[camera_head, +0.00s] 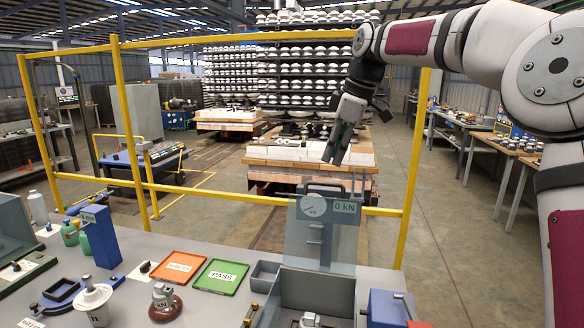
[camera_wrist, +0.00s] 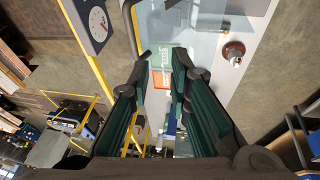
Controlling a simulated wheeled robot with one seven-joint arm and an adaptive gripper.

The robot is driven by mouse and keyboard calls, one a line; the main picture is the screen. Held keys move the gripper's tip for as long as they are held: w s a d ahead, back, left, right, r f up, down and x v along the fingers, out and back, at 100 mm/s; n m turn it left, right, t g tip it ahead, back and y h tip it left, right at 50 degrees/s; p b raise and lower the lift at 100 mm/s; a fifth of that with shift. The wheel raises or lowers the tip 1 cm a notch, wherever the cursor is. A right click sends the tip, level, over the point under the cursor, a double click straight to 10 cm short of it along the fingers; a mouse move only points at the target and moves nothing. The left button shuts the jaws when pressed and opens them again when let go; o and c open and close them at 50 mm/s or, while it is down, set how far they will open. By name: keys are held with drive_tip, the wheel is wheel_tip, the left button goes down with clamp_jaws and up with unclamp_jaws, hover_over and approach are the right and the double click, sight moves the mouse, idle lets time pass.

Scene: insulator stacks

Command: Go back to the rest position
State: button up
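My gripper (camera_head: 333,160) hangs in the air above the workbench, in front of the yellow frame, pointing down. In the wrist view my gripper (camera_wrist: 162,60) has its two green-padded fingers apart with nothing held between them. Below it in the head view stands a test machine (camera_head: 322,225) with a dial and a "0 kN" display. A white insulator (camera_head: 91,299) and a brown insulator (camera_head: 165,302) stand on the bench (camera_head: 215,310) at the front left. A brown insulator also shows in the wrist view (camera_wrist: 234,50).
An orange tray (camera_head: 157,274) and a green "PASS" tray (camera_head: 229,262) lie on the bench. A blue upright block (camera_head: 100,236) stands left of them. Yellow posts and rails (camera_head: 250,199) run behind the bench. Stacked insulators (camera_head: 305,75) and a pallet (camera_head: 285,165) are beyond.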

drive_tip(key=s+a+m+h, duration=0.1)
drive_tip(key=s+m+h, duration=0.35)
drive_tip(key=s, duration=1.45)
drive_tip(key=s+d+f+m, duration=0.1)
drive_tip(key=s+f+m, duration=0.2)
drive_tip(key=s, duration=0.3)
drive_tip(key=s+d+f+m+t+y, duration=0.1)
drive_tip(key=s+d+f+m, duration=0.1)
drive_tip(key=s, duration=0.5)
drive_tip(key=s+d+f+m+t+y, duration=0.1)
drive_tip(key=s+d+f+m, duration=0.1)
drive_tip(key=s+f+m, duration=0.2)
drive_tip(key=s+f, duration=0.1)
drive_tip(key=s, duration=0.2)
drive_tip(key=shift+f, duration=0.25)
